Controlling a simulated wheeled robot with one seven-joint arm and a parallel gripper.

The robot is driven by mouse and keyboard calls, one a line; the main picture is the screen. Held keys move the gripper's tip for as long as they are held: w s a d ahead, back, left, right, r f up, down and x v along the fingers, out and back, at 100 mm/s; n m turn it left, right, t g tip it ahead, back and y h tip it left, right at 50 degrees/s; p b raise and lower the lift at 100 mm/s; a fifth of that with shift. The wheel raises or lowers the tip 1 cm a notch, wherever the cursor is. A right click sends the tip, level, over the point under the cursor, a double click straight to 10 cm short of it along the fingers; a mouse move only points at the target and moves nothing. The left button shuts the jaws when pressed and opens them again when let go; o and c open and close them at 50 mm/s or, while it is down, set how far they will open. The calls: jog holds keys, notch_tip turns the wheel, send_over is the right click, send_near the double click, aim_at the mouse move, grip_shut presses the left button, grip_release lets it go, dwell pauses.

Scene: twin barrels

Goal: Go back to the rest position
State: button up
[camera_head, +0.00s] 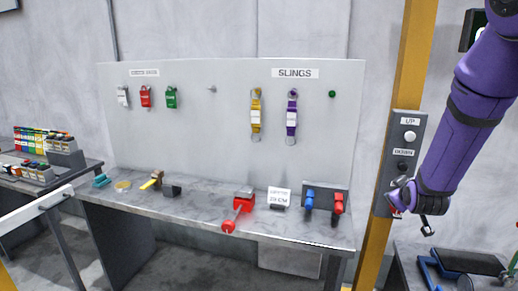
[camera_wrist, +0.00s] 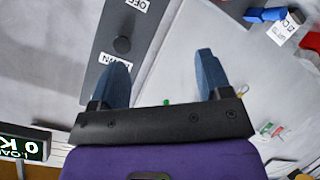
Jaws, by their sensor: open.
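My gripper (camera_head: 418,222) is at the lower end of my purple arm, at the right of the head view, close to the lower part of the grey control box. In the wrist view its two blue fingers (camera_wrist: 167,75) are spread apart with nothing between them. The control box (camera_head: 386,195) is on a yellow post and has a light "UP" button (camera_head: 410,136) above a black "DOWN" button (camera_head: 403,166). The box also shows beside the left finger in the wrist view (camera_wrist: 118,70). I cannot tell whether the gripper touches the box.
A grey bench (camera_head: 180,203) holds a red tool (camera_head: 238,212), a white sign (camera_head: 279,197) and a rack with blue and red items. A pegboard (camera_head: 215,125) behind carries tags and two slings. The yellow post (camera_head: 410,70) stands close by my arm. Another low table (camera_head: 400,260) is below right.

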jog(key=s+a+r+m+g+y, duration=0.3)
jog(key=s+a+r, duration=0.4)
jog(key=s+r, duration=0.65)
jog(key=s+a+r+g, duration=0.2)
jog(key=s, duration=0.8)
jog(key=s+a+r+m+g, duration=0.1)
jog(key=s+a+r+g, duration=0.1)
jog(key=s, duration=0.8)
jog(key=shift+y, duration=0.4)
